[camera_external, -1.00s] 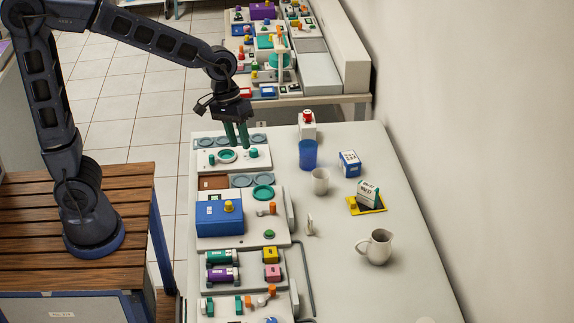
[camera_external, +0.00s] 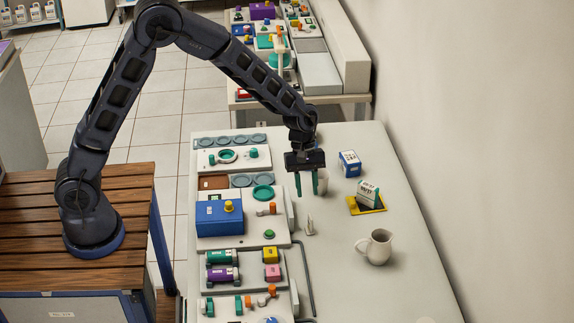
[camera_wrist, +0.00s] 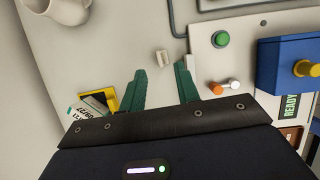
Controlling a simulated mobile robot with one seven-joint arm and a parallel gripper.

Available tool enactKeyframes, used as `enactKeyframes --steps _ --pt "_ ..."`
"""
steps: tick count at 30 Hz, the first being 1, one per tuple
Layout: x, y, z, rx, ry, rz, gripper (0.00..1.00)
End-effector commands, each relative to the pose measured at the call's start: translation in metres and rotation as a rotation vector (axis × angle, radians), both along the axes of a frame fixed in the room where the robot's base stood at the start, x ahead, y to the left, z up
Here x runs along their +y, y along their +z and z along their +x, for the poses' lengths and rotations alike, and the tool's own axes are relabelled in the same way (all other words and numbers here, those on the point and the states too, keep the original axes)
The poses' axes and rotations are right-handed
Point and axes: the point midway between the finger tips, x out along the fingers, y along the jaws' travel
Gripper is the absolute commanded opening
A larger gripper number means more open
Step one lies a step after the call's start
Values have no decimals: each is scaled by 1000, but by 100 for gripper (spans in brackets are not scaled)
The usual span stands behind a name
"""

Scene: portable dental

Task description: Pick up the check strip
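A small pale piece (camera_external: 309,226), which I take to be the check strip, stands on the bare tabletop just right of the control panels. It also shows in the wrist view (camera_wrist: 162,58), just beyond and between my fingertips. My gripper (camera_external: 307,190) points down above the table, on the far side of the strip and apart from it. In the wrist view its two green fingers (camera_wrist: 160,78) are spread, with nothing between them.
A blue-white box (camera_external: 349,164), a yellow tray (camera_external: 379,208) bearing a white labelled box, and a cream pitcher (camera_external: 376,247) stand to the right. A blue box (camera_external: 219,217) and dark rail lie left.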

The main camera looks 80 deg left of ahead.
Motion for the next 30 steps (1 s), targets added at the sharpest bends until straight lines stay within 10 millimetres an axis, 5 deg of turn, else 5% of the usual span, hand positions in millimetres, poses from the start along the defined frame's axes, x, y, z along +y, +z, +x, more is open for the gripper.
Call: enactKeyframes --steps 30 --pt "-20 -97 10 34 60 -14 32"
